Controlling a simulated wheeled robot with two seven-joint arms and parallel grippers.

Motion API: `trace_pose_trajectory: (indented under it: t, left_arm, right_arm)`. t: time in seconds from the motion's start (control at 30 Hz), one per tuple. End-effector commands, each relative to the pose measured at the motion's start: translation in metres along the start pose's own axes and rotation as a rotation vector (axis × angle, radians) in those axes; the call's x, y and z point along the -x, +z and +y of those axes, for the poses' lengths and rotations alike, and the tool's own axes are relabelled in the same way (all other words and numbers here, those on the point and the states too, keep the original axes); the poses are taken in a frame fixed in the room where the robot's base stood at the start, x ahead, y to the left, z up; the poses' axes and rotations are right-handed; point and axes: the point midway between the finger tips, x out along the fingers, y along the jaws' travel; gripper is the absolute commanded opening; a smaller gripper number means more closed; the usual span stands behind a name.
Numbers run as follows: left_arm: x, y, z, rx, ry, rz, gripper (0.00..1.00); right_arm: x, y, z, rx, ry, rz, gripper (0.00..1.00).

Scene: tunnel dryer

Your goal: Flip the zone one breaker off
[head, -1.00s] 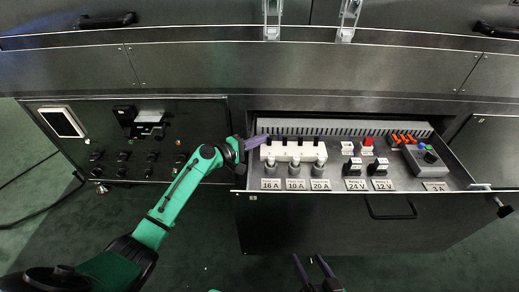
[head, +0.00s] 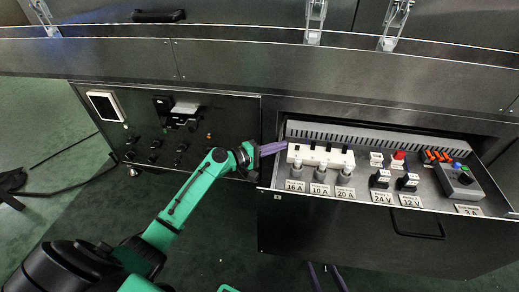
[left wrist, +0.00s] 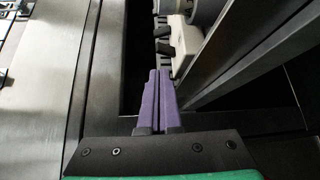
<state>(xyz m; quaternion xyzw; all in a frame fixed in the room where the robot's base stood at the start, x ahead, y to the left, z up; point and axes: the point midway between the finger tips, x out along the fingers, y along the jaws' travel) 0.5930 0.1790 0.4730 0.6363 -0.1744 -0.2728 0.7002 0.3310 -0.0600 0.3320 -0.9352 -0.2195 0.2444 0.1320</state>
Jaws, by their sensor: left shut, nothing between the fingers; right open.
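The white breaker block (head: 320,156) sits in the open drawer in the head view, with several black levers along its back edge. I cannot tell from any marking which lever is zone one. My left gripper (head: 286,145) is shut and empty, its purple fingertips at the block's left end by the leftmost lever. In the left wrist view, the shut fingers (left wrist: 160,72) point toward the block (left wrist: 183,48) and two black levers (left wrist: 165,47). A small gap seems to lie between tips and nearest lever; contact is unclear. My right gripper (head: 327,280) is open at the bottom edge, partly cut off.
The drawer (head: 380,222) also holds fuse holders (head: 320,173) labelled 16 A, 10 A and 20 A, black 24 V and 12 V units (head: 381,179), a red button (head: 398,156), orange connectors (head: 436,155) and a grey control box (head: 459,182). A knob panel (head: 165,130) stands left.

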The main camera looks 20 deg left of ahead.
Motion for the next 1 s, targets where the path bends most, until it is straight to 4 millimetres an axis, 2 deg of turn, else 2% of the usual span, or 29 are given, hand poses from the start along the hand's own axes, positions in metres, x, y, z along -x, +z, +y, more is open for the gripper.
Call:
trace_pose_trajectory:
  t: [0.1, 0.2, 0.4, 0.57, 1.0]
  left_arm:
    - [0.032, 0.000, 0.001, 0.001, -0.004, 0.001, 0.00]
    - [0.056, 0.000, 0.001, 0.000, -0.003, 0.001, 0.00]
    - [0.093, 0.001, 0.001, 0.001, -0.001, 0.000, 0.00]
    - [0.102, 0.001, 0.001, 0.000, 0.000, -0.002, 0.00]
    - [0.102, 0.001, 0.001, -0.001, 0.000, -0.001, 0.00]
  right_arm:
    - [0.004, -0.012, -0.004, 0.003, -0.002, -0.002, 0.82]
    - [0.005, -0.016, -0.004, 0.007, 0.000, -0.011, 0.82]
    - [0.008, -0.021, -0.005, 0.015, 0.001, -0.020, 0.82]
    - [0.009, -0.022, -0.005, 0.018, 0.000, -0.026, 0.82]
    - [0.009, -0.017, -0.006, 0.012, 0.000, -0.032, 0.82]
